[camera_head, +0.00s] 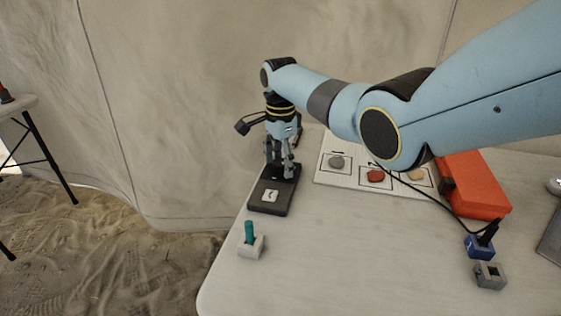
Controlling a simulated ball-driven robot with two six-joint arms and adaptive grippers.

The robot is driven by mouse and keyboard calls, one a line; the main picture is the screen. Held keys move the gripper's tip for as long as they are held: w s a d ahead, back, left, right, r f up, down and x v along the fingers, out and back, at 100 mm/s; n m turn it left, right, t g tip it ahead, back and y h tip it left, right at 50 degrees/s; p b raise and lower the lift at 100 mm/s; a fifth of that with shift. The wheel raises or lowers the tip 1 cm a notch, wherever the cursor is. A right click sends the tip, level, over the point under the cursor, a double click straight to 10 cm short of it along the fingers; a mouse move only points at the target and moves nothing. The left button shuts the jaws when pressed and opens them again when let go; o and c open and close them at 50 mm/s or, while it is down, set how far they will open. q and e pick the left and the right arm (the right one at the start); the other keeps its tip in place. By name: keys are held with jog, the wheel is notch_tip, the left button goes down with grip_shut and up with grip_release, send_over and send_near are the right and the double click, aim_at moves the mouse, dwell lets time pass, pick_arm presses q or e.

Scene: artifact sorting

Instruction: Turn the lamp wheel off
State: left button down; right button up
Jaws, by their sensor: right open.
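The lamp has a dark rectangular base (268,208) on the table's left part, with a small white square marked with a dark shape on its top. My right gripper (279,172) points down over the back end of this base. Its fingers are open and lie around or in front of the lamp's back part; I cannot tell whether they touch it. A dark lamp head (243,126) shows to the left of the gripper. The lamp wheel itself is not clearly visible, hidden by the gripper. My left gripper is not in view.
A white board (330,179) with several stones lies behind, next to a red case (478,185). A white holder (251,247) with a teal stick stands front left. A blue holder (479,247) and a grey holder (490,276) stand right. The table's middle is clear.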

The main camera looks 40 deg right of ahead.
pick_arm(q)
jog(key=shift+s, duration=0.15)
pick_arm(e)
jog(key=shift+c, duration=0.2)
jog(key=c, duration=1.1)
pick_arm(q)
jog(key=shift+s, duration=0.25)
